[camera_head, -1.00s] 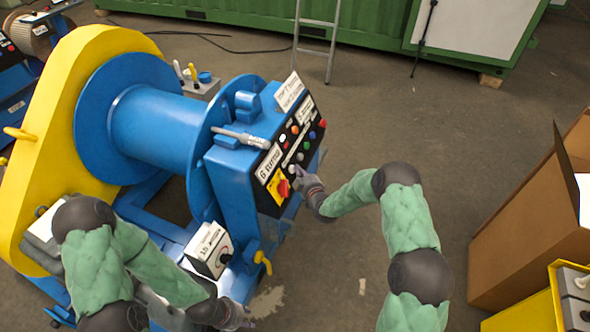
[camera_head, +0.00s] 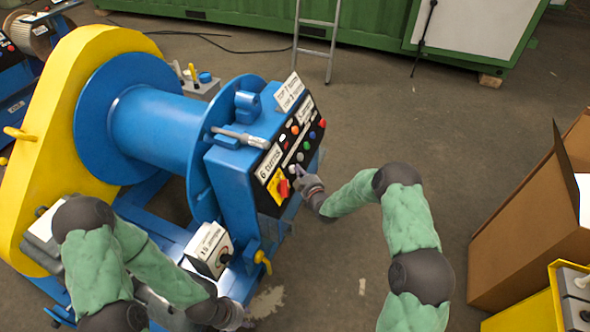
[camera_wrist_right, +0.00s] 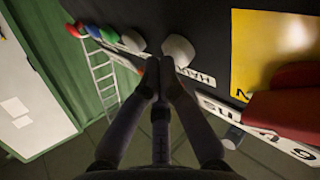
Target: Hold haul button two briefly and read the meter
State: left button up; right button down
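The sloped black control panel (camera_head: 291,160) sits on the blue winch, with several coloured buttons and a yellow-backed red switch (camera_head: 281,186). My right gripper (camera_head: 301,177) is at the panel's near edge, fingers shut and empty. In the right wrist view, its fingertips (camera_wrist_right: 157,65) are close together beside a pale button (camera_wrist_right: 178,50) and a "HAUL" label (camera_wrist_right: 196,76); whether they touch the button I cannot tell.
The blue drum (camera_head: 155,125) and yellow housing (camera_head: 60,130) fill the left. A silver rod-like item (camera_head: 240,138) lies on the panel housing's top. A cardboard box (camera_head: 525,225) stands at right. Open floor lies behind the panel.

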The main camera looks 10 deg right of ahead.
jog(key=shift+s+d+r, duration=0.3)
jog(key=shift+s+d, duration=0.15)
jog(key=shift+d, duration=0.1)
jog(key=d, duration=0.1)
jog(key=s+d+r+p, duration=0.1)
jog(key=s+d+r, duration=0.1)
jog(key=shift+s+d+r, duration=0.15)
jog(key=shift+s+d, duration=0.1)
jog(key=shift+d, duration=0.1)
dwell(0.3)
dwell(0.3)
